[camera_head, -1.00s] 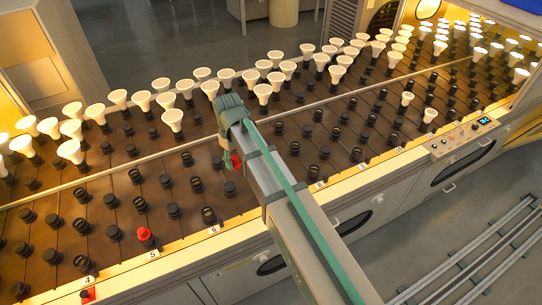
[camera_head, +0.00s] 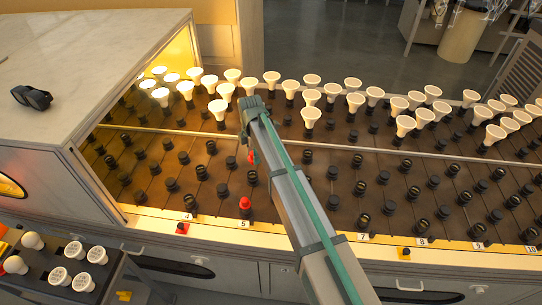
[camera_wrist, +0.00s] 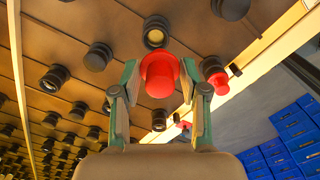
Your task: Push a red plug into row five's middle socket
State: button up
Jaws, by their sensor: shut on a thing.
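My gripper (camera_wrist: 160,92) is shut on a red plug (camera_wrist: 160,75), which sits between its two fingertips. In the head view the held red plug (camera_head: 252,157) shows beside the arm's end, above the dark socket board (camera_head: 330,185). A second red plug (camera_head: 245,203) sits upright in row five's front socket, just behind the "5" label (camera_head: 244,225). That plug also shows in the wrist view (camera_wrist: 218,82), to the right of the held plug. I cannot tell which socket is directly under the held plug.
White bulbs (camera_head: 311,116) stand in several sockets on the far side. A hooded cabinet (camera_head: 90,60) covers the board's left end. A red marker (camera_head: 182,229) lies at row four and a yellow one (camera_head: 404,252) farther right. Loose bulbs (camera_head: 75,252) stand at lower left.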

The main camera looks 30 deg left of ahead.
aim_at(252, 162)
jog(key=shift+s+a+f+n, duration=0.15)
jog(key=shift+a+n, duration=0.35)
jog(key=shift+n, duration=0.1)
jog(key=shift+f, duration=0.15)
jog(key=shift+f+b, duration=1.1)
jog(key=shift+f, duration=1.1)
jog(key=shift+f+b, duration=0.6)
jog(key=shift+f, duration=0.9)
jog(key=shift+f, duration=0.35)
jog(key=shift+f, duration=0.1)
jog(key=o, duration=1.1)
jog(key=shift+c, duration=0.2)
